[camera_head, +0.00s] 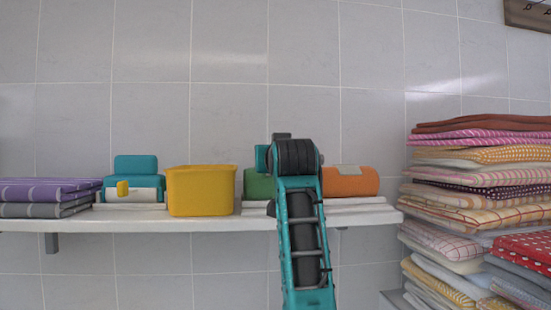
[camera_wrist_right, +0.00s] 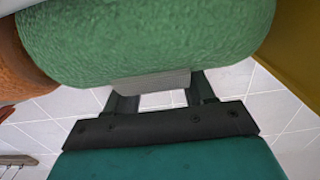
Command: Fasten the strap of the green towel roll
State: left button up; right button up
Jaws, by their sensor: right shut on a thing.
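The green towel roll (camera_head: 259,184) lies on the white wall shelf, mostly hidden behind my right arm in the head view. In the right wrist view the green roll (camera_wrist_right: 150,40) fills the top, close to the gripper. A pale grey strap piece (camera_wrist_right: 150,84) shows at its side facing the gripper. My right gripper (camera_wrist_right: 158,93) is shut on this strap piece, with its fingers at either end of it. In the head view the fingers are hidden behind my wrist. Whether the strap is fastened cannot be told. My left gripper is not in view.
On the shelf (camera_head: 100,224), a yellow bin (camera_head: 201,191) stands left of the green roll and an orange roll (camera_head: 351,181) right of it. Further left are a teal item (camera_head: 136,167) and folded purple towels (camera_head: 45,189). Tall towel stacks (camera_head: 480,185) stand at the right.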

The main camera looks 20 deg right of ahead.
jog(key=shift+c, duration=1.2)
jog(key=shift+w+f+g, duration=0.2)
jog(key=shift+f+g, duration=0.05)
jog(key=shift+g, duration=0.45)
jog(key=o, duration=1)
jog(key=shift+o, duration=0.2)
jog(key=b+v, duration=0.2)
jog(key=v, duration=1.1)
jog(key=shift+d, duration=0.2)
